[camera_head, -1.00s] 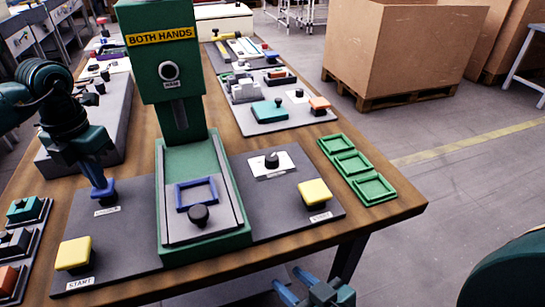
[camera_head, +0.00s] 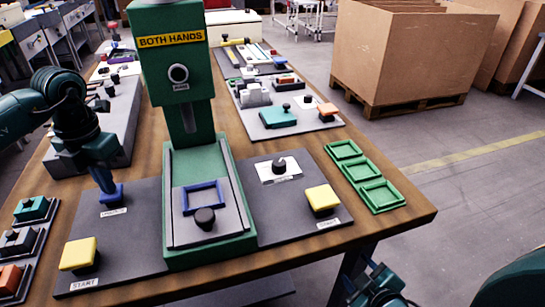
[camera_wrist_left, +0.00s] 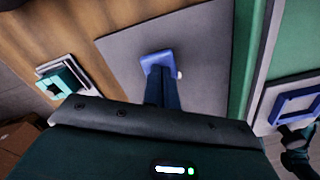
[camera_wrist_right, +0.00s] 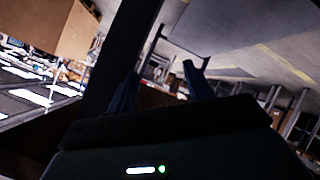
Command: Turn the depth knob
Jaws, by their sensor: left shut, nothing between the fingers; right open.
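A black knob (camera_head: 279,165) sits on a white plate right of the green press. Another round dial (camera_head: 178,73) is on the press head. Their labels are too small to read, so I cannot tell which is the depth knob. My left gripper (camera_head: 107,186) is shut and points down at a blue piece (camera_head: 112,197) on the grey panel. Its fingertips (camera_wrist_left: 161,76) meet or nearly meet the blue piece in the left wrist view; contact is unclear. My right gripper (camera_wrist_right: 160,86) is open and empty, low beyond the table's front edge, partly cut off in the head view.
The green press (camera_head: 188,120) stands mid-table, with a blue frame and black knob on its bed. Yellow buttons (camera_head: 79,254) (camera_head: 322,198) flank it. Green trays (camera_head: 381,196) lie at the right edge. Part fixtures (camera_head: 30,210) lie at the left. Open floor lies right of the table.

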